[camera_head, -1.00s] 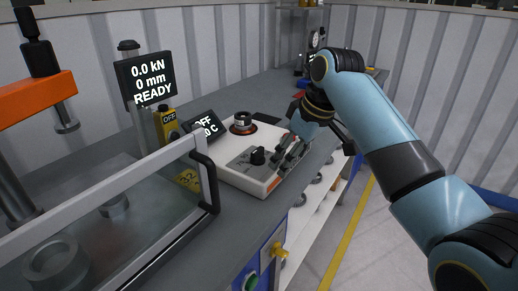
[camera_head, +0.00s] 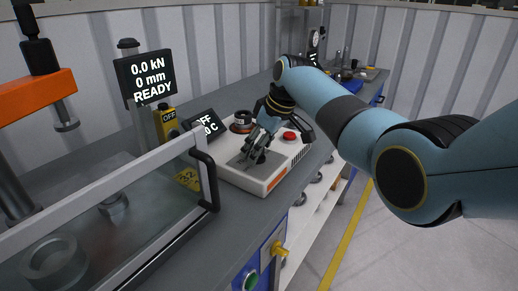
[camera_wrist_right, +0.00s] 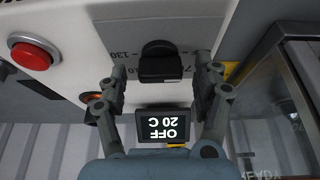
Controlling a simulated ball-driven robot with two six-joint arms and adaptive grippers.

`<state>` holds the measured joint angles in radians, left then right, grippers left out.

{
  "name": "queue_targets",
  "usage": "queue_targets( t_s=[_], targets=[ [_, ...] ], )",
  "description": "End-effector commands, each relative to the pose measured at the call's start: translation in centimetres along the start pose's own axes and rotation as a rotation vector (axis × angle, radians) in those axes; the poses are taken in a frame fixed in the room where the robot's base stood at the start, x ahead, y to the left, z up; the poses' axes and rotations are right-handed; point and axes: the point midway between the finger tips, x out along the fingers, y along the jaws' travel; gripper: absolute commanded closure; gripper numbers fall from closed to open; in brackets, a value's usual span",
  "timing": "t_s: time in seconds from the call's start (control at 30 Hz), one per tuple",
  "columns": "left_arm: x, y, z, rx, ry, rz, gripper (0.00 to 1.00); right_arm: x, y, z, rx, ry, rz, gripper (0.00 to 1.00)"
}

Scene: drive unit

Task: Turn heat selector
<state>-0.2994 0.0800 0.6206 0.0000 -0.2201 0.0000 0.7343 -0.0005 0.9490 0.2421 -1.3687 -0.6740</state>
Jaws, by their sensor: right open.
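The heat selector is a black knob on a grey dial plate on the white heater unit (camera_head: 233,177). In the right wrist view the knob (camera_wrist_right: 159,62) lies between and just beyond the fingertips, with dial numbers such as 130 beside it. My right gripper (camera_head: 254,157) is open over the dial plate, and its fingers partly hide the knob in the head view. In the right wrist view the gripper (camera_wrist_right: 160,80) has a finger on each side of the knob, with gaps. The heater display (camera_wrist_right: 163,125) reads OFF, 20 C. My left gripper is not in view.
A red button (camera_head: 290,136) and a round heater part (camera_head: 242,122) sit on the unit. A clear guard with a black handle (camera_head: 207,172) stands close on the left, beside the press display (camera_head: 146,79). Tools lie farther back on the bench.

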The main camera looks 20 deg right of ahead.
Motion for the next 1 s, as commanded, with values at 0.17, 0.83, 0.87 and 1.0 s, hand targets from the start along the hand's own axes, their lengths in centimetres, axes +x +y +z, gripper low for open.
queue_targets(
  t_s=[0.17,0.83,0.87,1.0],
  targets=[
    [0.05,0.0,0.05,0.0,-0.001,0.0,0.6,0.4,-0.03,0.0,0.0,0.0,0.0,0.33],
    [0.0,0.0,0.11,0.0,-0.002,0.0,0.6,0.35,-0.03,0.01,0.002,0.0,0.0,0.89],
    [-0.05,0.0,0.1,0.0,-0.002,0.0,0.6,0.34,-0.04,0.0,0.003,0.0,0.001,0.89],
    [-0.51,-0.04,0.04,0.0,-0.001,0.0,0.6,0.23,-0.07,-0.06,0.027,0.0,0.011,0.89]
  ],
)
